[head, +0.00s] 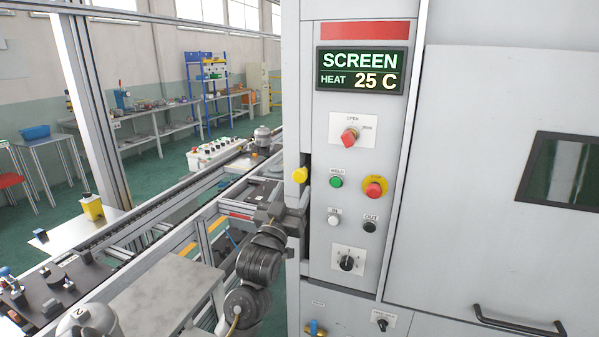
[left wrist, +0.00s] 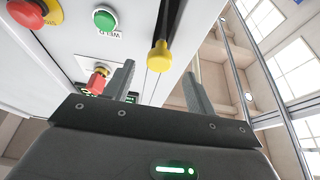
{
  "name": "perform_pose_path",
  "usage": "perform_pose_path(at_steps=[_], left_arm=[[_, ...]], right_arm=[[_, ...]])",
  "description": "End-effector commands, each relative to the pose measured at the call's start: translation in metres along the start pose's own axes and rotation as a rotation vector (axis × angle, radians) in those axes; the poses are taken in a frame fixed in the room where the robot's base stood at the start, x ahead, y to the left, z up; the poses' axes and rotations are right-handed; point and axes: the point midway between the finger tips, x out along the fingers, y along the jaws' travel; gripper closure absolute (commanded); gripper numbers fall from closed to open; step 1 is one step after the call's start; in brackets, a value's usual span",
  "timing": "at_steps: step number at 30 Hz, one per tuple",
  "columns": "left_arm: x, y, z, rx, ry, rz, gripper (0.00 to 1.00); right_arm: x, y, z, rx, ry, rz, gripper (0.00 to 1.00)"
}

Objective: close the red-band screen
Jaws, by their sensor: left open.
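The cabinet panel with a red band (head: 365,30) stands at centre right in the head view. Its display (head: 361,71) reads SCREEN, HEAT 25 C. A yellow knob (head: 300,175) sticks out at the panel's left edge, by a dark vertical gap. In the left wrist view the yellow knob (left wrist: 159,57) sits on a black stem. My left gripper (head: 284,212) is just below the knob in the head view. In the left wrist view its fingers (left wrist: 160,88) are open and apart, with the knob seen between and beyond them; I see no contact.
A red selector (head: 349,135), green WELD button (head: 336,182) and red stop button (head: 374,189) sit on the panel right of the knob. A conveyor (head: 150,222) runs along the left. A white button box (head: 216,152) stands behind. A large door with a black handle (head: 518,322) is right.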

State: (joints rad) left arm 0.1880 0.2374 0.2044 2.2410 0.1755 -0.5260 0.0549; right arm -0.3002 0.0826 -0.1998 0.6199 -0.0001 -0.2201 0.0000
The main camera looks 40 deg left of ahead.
Motion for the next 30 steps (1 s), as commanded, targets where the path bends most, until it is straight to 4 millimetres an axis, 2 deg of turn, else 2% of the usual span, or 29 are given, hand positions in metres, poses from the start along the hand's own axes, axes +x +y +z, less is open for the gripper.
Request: perform_pose_path(at_steps=[1, 3, 9, 14, 22, 30], left_arm=[[0.013, 0.000, -0.005, 0.001, 0.001, 0.000, 0.44], [0.025, 0.000, -0.004, 0.001, 0.000, 0.000, 0.44], [0.051, 0.000, -0.002, 0.001, 0.000, 0.000, 0.44], [0.059, 0.000, -0.001, 0.000, 0.000, 0.000, 0.44], [0.060, 0.000, 0.000, 0.000, 0.000, 0.001, 0.44], [0.060, 0.000, 0.000, 0.000, 0.000, 0.000, 0.78]], right_arm=[[-0.009, 0.000, -0.001, 0.000, 0.000, 0.000, 1.00], [-0.014, 0.000, -0.001, 0.001, 0.000, 0.000, 1.00], [-0.023, -0.002, -0.002, 0.002, 0.000, -0.003, 1.00], [-0.025, -0.004, -0.003, 0.002, 0.001, -0.005, 1.00], [-0.025, -0.004, -0.003, 0.002, 0.001, -0.005, 1.00], [-0.025, -0.004, -0.003, 0.002, 0.001, -0.005, 1.00]])
